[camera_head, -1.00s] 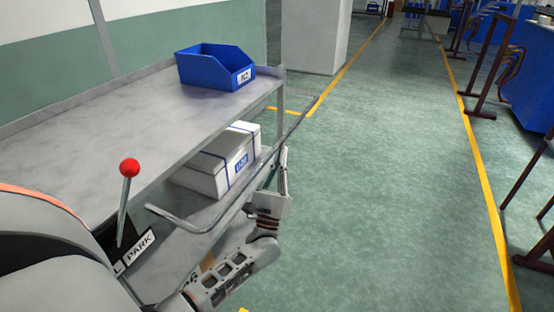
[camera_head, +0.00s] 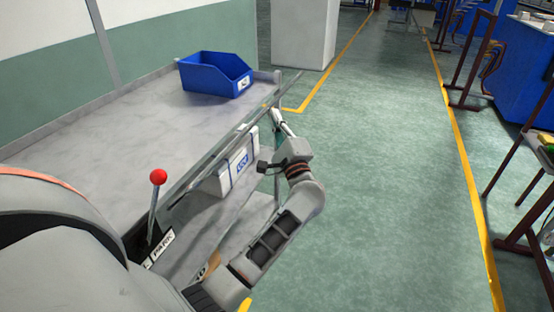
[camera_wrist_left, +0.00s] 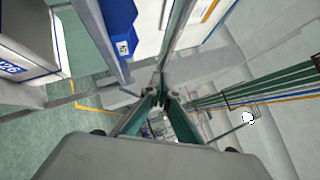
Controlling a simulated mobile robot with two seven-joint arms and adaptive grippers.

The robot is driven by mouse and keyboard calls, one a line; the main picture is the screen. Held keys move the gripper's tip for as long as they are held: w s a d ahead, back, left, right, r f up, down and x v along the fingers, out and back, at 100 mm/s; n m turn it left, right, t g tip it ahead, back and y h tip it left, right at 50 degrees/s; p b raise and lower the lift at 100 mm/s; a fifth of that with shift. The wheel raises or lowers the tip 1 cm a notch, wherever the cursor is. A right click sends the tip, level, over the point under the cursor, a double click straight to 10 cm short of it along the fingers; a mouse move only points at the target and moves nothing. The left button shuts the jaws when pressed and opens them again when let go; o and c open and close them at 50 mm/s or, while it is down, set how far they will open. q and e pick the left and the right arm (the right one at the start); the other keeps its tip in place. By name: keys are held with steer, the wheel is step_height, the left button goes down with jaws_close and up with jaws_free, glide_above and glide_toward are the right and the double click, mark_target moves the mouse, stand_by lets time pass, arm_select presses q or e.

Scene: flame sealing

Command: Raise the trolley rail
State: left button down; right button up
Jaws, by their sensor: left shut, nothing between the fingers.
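The trolley rail (camera_head: 288,87) is a thin grey bar along the open right side of the grey trolley (camera_head: 110,118). It runs close to the level of the upper shelf's edge. My left gripper (camera_head: 277,113) is shut and empty, pointing up at the rail from below and outside, near its far end. In the left wrist view the green-grey fingers (camera_wrist_left: 160,93) meet at the lower end of the grey bar (camera_wrist_left: 178,40). They look very close to it; I cannot tell whether they touch. My right gripper is out of view.
A blue bin (camera_head: 215,75) stands on the upper shelf, and a white box (camera_head: 240,168) below. A red-knobbed lever (camera_head: 158,177) rises beside a PARK label at the near end. Green floor to the right is clear up to the yellow line.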

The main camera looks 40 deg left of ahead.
mark_target(266, 109)
arm_select(q)
steer(key=a+r+n+g, duration=0.1)
steer(key=a+r+n+g+h+p, duration=0.1)
steer(key=r+n, duration=0.1)
steer(key=shift+s+a+r, duration=0.2)
steer(key=shift+s+a, duration=0.2)
steer(key=s+a+r+n+g+h, duration=0.1)
steer(key=a+r+n+g+h, duration=0.1)
steer(key=a, duration=0.4)
steer(key=shift+s+r+n+h, duration=0.25)
steer(key=shift+n+h, duration=0.35)
steer(key=shift+n, duration=0.3)
steer(key=shift+a, duration=0.1)
